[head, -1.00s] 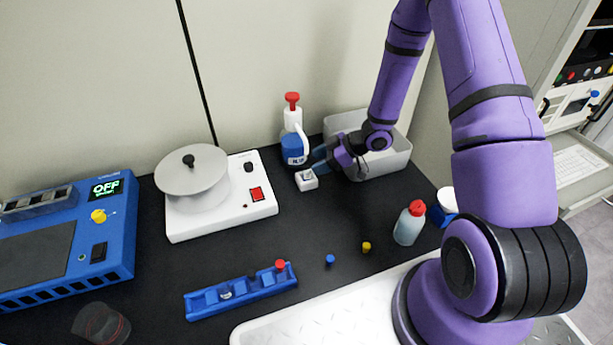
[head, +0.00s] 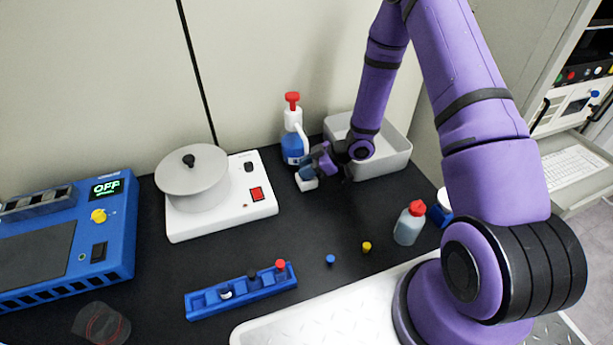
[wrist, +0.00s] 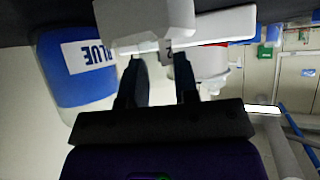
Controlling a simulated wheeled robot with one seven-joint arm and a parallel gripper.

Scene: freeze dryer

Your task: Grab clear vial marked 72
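The clear vial shows in the wrist view as a pale label (wrist: 166,55) with a readable "2", seen between my fingertips; its clear body is hard to make out. It is at the small white block (head: 307,184), which also shows at the top of the wrist view (wrist: 145,22). My gripper (head: 310,170) is at the block and hides the vial in the head view. In the wrist view my gripper (wrist: 160,62) has its two dark fingers apart, one on each side of the label. I see no clear contact with the vial.
A blue-and-white spray bottle (head: 293,140) labelled BLUE stands close to the left of my gripper. A grey bin (head: 393,163) stands to its right. A white hotplate (head: 245,205) with a covered pot is farther left. A blue rack (head: 240,292) and loose caps lie in front.

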